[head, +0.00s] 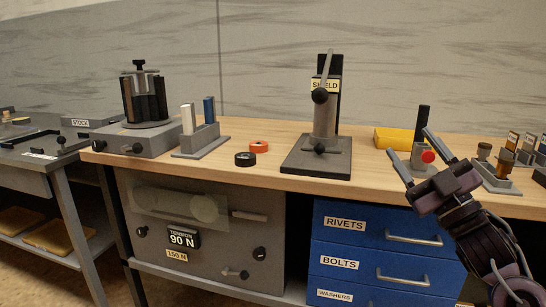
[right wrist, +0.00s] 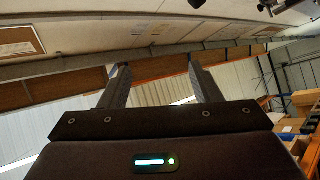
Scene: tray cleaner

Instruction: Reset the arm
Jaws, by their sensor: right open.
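My right gripper (head: 418,160) is at the right of the head view, raised in front of the workbench. Its two fingers are spread apart with nothing between them. In the right wrist view the fingers (right wrist: 158,88) point up toward the ceiling and wall, also apart and empty. My left gripper is not in view.
The wooden bench (head: 230,150) holds a clamp fixture (head: 145,100), a SHIELD stand (head: 322,125), orange and black rings (head: 258,146), a red-knobbed device (head: 427,157) behind my gripper, and small racks (head: 500,178) at right. Blue drawers (head: 375,245) are below. A side table (head: 50,160) stands left.

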